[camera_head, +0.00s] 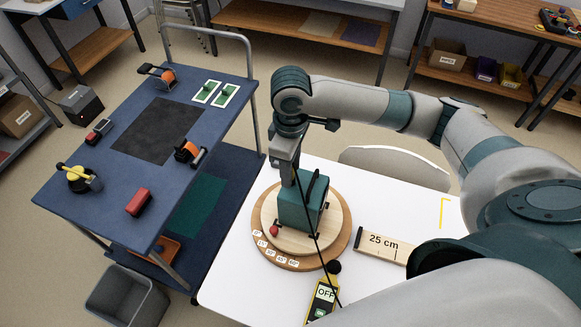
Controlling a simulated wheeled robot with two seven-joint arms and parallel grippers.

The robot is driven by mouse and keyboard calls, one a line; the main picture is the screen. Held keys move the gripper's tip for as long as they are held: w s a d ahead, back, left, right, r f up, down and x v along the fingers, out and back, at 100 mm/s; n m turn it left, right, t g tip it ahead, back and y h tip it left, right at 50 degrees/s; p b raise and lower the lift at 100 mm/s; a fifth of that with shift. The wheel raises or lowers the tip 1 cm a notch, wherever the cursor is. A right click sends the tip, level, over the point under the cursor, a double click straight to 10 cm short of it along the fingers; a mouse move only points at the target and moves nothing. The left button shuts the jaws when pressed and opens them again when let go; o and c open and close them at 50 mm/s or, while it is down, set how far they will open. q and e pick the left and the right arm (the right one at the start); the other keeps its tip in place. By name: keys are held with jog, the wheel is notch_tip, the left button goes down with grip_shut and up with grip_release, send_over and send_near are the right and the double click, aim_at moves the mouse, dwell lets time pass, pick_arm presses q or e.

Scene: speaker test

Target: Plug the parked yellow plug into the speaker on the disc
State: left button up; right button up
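The speaker appears to be the teal box (293,209) on the round wooden disc (336,217) on the white table. It has a black strip or handle on top. My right gripper (293,180) points down at the top back-left edge of the teal box. Its fingertips are too small and partly hidden, so I cannot tell whether they touch the box or hold anything. A thin black line, perhaps a cable, runs from near the gripper down past the box. A yellow piece with dark parts (76,173), perhaps the parked plug, sits on the blue cart. My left gripper is not in view.
A yellow meter reading OFF (323,298) and a wooden 25 cm block (383,246) lie near the disc. The blue cart (190,180) carries orange-and-black pieces, a red block (138,202) and a dark mat (158,130). My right arm covers the table's right side.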

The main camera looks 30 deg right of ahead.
jog(key=shift+r, duration=0.15)
jog(key=shift+r, duration=0.5)
notch_tip(320, 180, up, 16)
jog(key=b, duration=0.2)
dwell(0.4)
dwell(0.4)
